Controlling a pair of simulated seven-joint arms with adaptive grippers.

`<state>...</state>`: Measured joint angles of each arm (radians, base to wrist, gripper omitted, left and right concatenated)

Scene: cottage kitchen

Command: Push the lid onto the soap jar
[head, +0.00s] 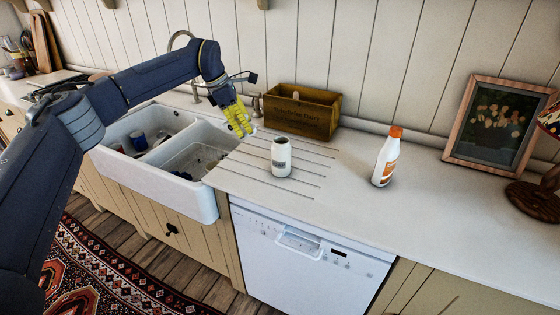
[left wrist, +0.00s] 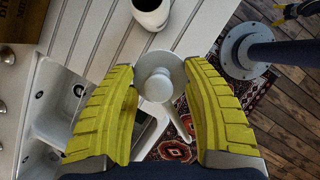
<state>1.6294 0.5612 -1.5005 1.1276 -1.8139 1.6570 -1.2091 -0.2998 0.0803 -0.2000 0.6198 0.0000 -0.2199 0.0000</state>
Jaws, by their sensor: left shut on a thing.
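The white soap jar (head: 281,160) stands upright on the counter, on the grooved drainboard right of the sink. Its dark open mouth shows at the top edge of the left wrist view, on the jar (left wrist: 150,18). My left gripper (head: 240,121) has yellow fingers and is left of the jar, above the drainboard by the sink. In the left wrist view it is shut on a round pale lid (left wrist: 157,82) with a knob. The lid is apart from the jar. In the head view the fingers mostly hide it. A dark and yellow part, apparently my right gripper (left wrist: 284,14), shows at the wrist view's corner.
A wooden box (head: 302,112) stands behind the jar against the wall. A white bottle with an orange cap (head: 386,160) stands to the right, and a framed picture (head: 497,125) farther right. The double sink (head: 157,188) holds some items. Counter between jar and bottle is clear.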

